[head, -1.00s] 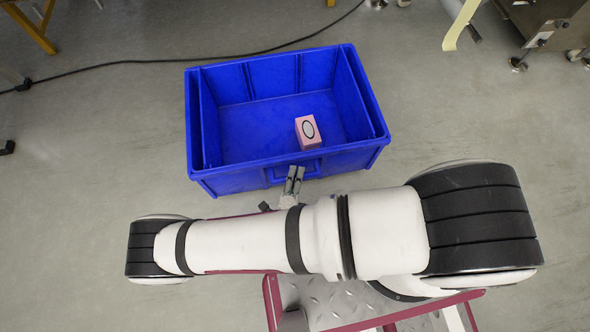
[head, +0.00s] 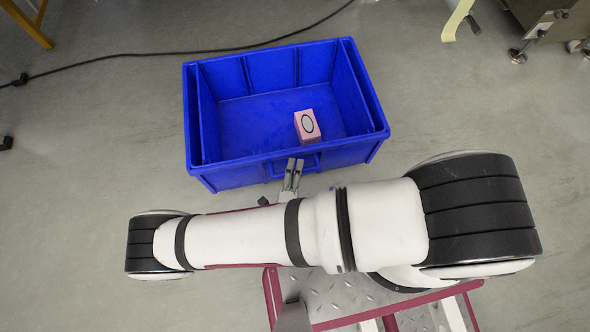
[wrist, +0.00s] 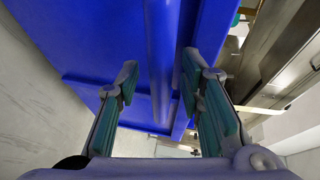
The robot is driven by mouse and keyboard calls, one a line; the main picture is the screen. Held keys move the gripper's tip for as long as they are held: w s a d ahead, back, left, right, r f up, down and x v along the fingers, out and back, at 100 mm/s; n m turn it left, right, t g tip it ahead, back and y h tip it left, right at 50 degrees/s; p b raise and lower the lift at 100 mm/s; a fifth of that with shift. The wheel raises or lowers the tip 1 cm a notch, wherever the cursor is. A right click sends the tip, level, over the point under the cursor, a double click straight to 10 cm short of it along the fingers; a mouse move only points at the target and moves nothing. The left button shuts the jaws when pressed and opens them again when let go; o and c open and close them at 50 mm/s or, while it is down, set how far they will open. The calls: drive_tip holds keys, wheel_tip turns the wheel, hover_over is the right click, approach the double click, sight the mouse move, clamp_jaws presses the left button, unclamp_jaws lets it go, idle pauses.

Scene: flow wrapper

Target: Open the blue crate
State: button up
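The blue crate (head: 197,140) stands on the floor in the head view, with its top uncovered and its inside visible. A pink box with a dark oval (head: 306,126) lies inside it, near the front wall. My gripper (head: 295,163) is at the middle of the crate's front wall, beside the handle recess (head: 308,163). In the wrist view my gripper (wrist: 160,80) has its fingers apart, one on each side of a blue ridge of the crate (wrist: 160,45). Gaps show between the ridge and both fingers. I cannot tell whether the fingertips touch the crate.
A black cable (head: 130,66) runs across the floor behind the crate. Metal machinery (head: 538,30) stands at the upper right, and a yellow leg (head: 28,25) at the upper left. Floor on both sides of the crate is clear.

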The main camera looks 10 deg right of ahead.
drive_tip(key=v, duration=1.2)
drive_tip(key=shift+r, duration=0.15)
